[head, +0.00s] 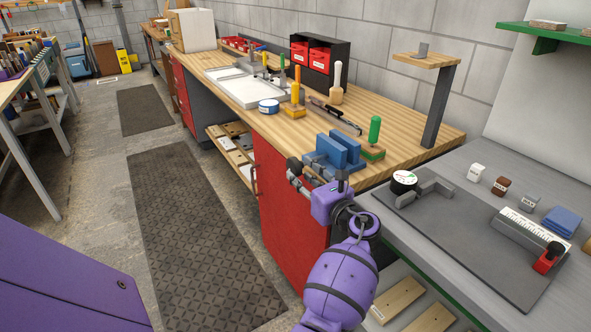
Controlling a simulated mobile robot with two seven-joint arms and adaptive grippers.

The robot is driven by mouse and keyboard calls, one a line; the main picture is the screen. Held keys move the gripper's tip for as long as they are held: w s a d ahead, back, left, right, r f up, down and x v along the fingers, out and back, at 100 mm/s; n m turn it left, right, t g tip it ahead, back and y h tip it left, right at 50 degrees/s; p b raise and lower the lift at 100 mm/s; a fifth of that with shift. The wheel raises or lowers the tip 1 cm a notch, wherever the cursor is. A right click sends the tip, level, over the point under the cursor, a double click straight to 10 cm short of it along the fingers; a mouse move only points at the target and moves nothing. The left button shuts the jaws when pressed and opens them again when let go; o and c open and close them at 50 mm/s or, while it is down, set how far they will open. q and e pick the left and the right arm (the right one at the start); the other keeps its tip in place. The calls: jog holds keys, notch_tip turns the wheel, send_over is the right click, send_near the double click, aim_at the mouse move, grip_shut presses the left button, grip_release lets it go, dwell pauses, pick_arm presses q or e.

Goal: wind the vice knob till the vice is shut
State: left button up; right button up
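The blue vice (337,153) stands at the near corner of the wooden bench, with a gap showing between its two upright jaws. I cannot tell whether a finger touches the knob.
A green-handled tool (374,132) stands close right of the vice. A grey post (438,105) with a wooden top rises behind. A grey table (430,245) with a dark board adjoins at right. The red cabinet (280,210) is below the bench. The floor mat (195,235) is clear.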

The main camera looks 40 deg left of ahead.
aim_at(299, 174)
pick_arm(q)
jog(key=shift+x, duration=2.25)
grip_shut()
jog(key=shift+f, duration=0.15)
